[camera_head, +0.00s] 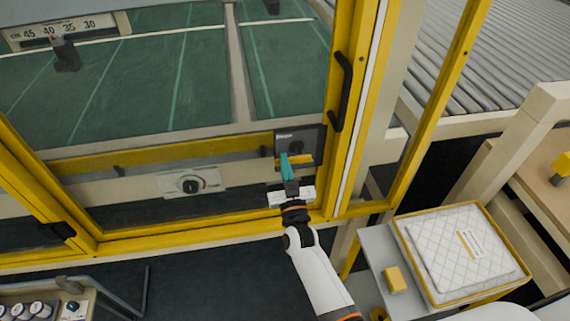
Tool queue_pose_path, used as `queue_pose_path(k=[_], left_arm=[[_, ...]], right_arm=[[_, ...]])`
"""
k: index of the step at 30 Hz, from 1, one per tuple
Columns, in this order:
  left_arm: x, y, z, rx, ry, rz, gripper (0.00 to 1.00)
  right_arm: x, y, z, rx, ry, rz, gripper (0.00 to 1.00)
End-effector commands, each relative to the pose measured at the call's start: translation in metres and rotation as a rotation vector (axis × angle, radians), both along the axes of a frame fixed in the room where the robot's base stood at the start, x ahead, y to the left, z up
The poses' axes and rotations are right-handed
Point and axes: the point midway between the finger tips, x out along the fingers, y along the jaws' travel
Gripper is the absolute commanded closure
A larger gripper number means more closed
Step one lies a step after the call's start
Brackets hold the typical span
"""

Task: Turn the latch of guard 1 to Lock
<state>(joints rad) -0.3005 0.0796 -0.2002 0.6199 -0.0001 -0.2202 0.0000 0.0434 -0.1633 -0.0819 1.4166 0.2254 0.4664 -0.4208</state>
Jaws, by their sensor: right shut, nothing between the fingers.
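The yellow-framed guard (345,120) stands in front of the machine, with a black handle (341,92) on its right upright. A dark latch plate (312,133) sits low on the guard beside that upright. Its small label is too small to read. My right gripper (286,163) is shut and empty, with its teal fingertips at the lower left part of the latch plate. Whether they touch the latch is unclear. The gripper and fingers cover part of the plate, and the latch's position cannot be made out. My left gripper is not in view.
A dial (190,184) on a light plate is left of my right gripper. At right are a yellow-edged tray (520,268) with a quilted white pad (462,252), a yellow block (396,279) and a roller conveyor (500,50). A cart with several spools (38,309) stands at lower left.

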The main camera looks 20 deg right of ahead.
Motion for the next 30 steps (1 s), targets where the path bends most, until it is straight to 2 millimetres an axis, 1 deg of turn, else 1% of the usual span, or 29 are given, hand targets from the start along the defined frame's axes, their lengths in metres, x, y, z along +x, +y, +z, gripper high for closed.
queue_pose_path(k=[9, 30], left_arm=[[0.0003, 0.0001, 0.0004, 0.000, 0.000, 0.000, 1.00], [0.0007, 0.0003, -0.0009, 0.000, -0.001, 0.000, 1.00]], right_arm=[[-0.0001, -0.0001, 0.0001, -0.006, 0.000, 0.000, 1.00], [-0.0002, 0.0005, -0.0065, -0.132, 0.011, 0.001, 1.00]])
